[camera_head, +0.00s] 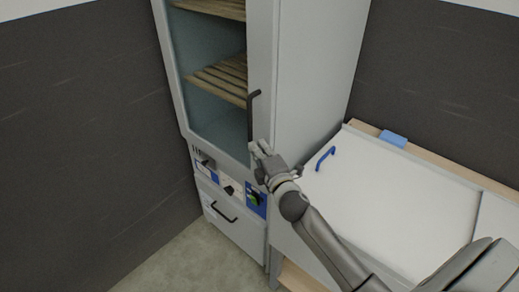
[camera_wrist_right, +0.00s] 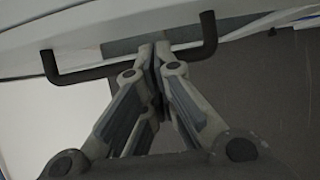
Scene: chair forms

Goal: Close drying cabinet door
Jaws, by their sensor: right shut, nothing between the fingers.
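The drying cabinet (camera_head: 315,70) is a tall pale unit at the centre of the head view. Its door (camera_head: 262,60) has a pale frame and a black bar handle (camera_head: 251,115). Slatted wooden shelves show inside; I cannot tell whether a gap remains at the door's edge. My right gripper (camera_head: 258,149) is shut and empty, at the lower end of the handle. In the right wrist view the shut fingertips (camera_wrist_right: 161,48) overlap the middle of the handle (camera_wrist_right: 84,76); contact is unclear. My left gripper is out of view.
Below the door are a control panel (camera_head: 230,189) with knobs and a drawer (camera_head: 232,218) with a black handle. A white worktop (camera_head: 400,195) with a blue handle (camera_head: 326,157) stands at right. Dark walls flank the cabinet; the floor (camera_head: 185,265) at lower left is clear.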

